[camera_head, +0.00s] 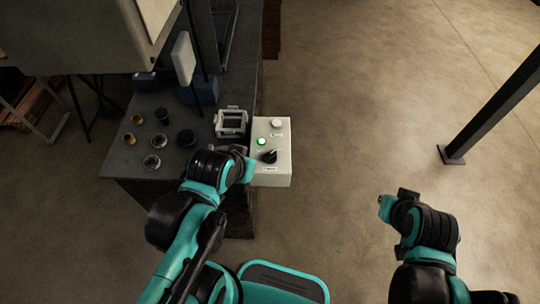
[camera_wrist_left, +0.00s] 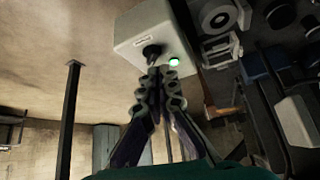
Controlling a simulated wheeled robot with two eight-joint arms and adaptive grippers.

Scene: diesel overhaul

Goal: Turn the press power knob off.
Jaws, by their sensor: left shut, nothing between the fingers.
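The press control box (camera_head: 284,172) is pale grey and stands at the bench's right edge in the head view. On it are a black power knob (camera_head: 269,157), a lit green lamp (camera_head: 262,141) and a white button (camera_head: 277,124). In the left wrist view, the knob (camera_wrist_left: 152,51) and the glowing lamp (camera_wrist_left: 174,61) lie just beyond the fingertips of my left gripper (camera_wrist_left: 160,73). That gripper is shut and empty; I cannot tell whether it touches the knob. My right gripper (camera_head: 385,203) is over open floor to the right, its fingers unclear.
The dark bench (camera_head: 130,166) carries several small round metal parts and a pale square frame (camera_head: 231,122) close to the box. A grey machine housing (camera_head: 85,35) overhangs the bench at upper left. A dark post (camera_head: 490,115) stands at right. Floor between is clear.

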